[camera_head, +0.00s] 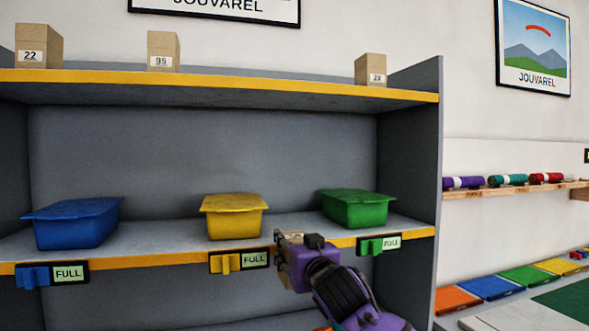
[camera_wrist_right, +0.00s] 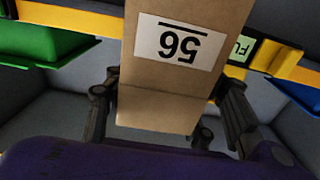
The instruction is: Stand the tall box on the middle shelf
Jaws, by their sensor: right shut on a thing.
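The tall cardboard box (camera_wrist_right: 160,85) fills the middle of the right wrist view, with a white label reading 56 upside down. My right gripper (camera_wrist_right: 165,115) is shut on it, with a dark finger on either side. In the head view my right gripper (camera_head: 292,250) is at the front edge of the shelf that carries the bins (camera_head: 290,224), right of the yellow bin; the box is mostly hidden there. My left gripper is not in view.
A blue bin (camera_head: 75,222), a yellow bin (camera_head: 234,216) and a green bin (camera_head: 355,208) stand on this shelf, with bare gaps between them. FULL tags hang along its yellow edge. Three small cartons (camera_head: 163,52) stand on the top shelf (camera_head: 250,88). A side panel (camera_head: 425,180) closes the right.

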